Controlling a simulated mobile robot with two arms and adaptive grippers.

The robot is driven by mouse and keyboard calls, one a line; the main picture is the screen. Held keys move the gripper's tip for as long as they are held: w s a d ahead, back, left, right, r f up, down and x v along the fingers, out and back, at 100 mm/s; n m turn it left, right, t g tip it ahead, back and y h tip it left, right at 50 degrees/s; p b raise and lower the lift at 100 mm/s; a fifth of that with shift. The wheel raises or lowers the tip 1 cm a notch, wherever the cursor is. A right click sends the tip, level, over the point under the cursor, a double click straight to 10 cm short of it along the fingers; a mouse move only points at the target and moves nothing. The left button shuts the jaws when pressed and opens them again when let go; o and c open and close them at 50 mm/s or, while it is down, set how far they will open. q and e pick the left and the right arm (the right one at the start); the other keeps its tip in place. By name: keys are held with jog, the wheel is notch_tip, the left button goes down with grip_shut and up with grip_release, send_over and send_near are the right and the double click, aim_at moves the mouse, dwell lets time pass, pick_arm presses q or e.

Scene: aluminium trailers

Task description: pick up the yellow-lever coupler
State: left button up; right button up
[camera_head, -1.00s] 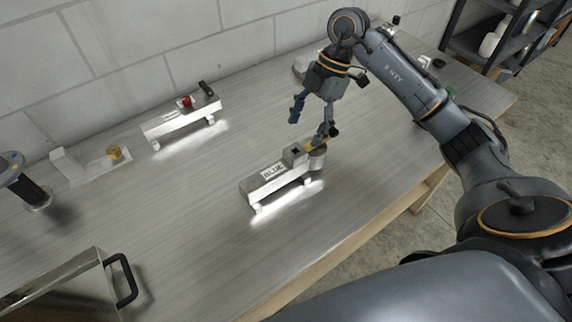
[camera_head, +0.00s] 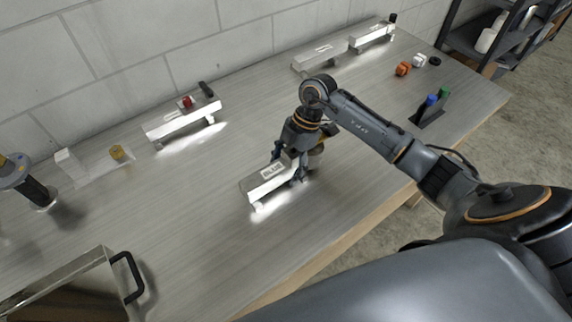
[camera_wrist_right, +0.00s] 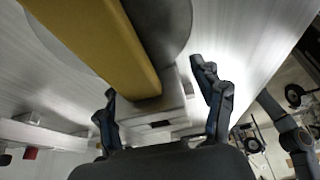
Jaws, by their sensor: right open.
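The yellow-lever coupler is a silvery channel-shaped piece with a dark-lettered label; its body (camera_head: 262,186) lies near the middle of the bench in the head view. My right gripper (camera_head: 288,168) is open and low over it, with one finger on each side of the body. In the right wrist view, the yellow lever (camera_wrist_right: 105,45) fills the upper left, and the pale body (camera_wrist_right: 160,117) lies between the open fingers (camera_wrist_right: 162,104). Whether the fingers touch it cannot be told. My arm hides part of the coupler's far end. My left gripper is not in view.
A red-knob coupler (camera_head: 180,125) and a piece with a small yellow knob (camera_head: 117,153) lie to the left. Two more silvery pieces (camera_head: 320,55) (camera_head: 372,35) lie at the back. A dark cylinder (camera_head: 36,192) and a handled metal box (camera_head: 62,284) stand at left.

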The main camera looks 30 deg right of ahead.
jog(key=shift+c, duration=0.2)
grip_shut()
jog(key=shift+r, duration=0.1)
jog(key=shift+w+r, duration=0.1)
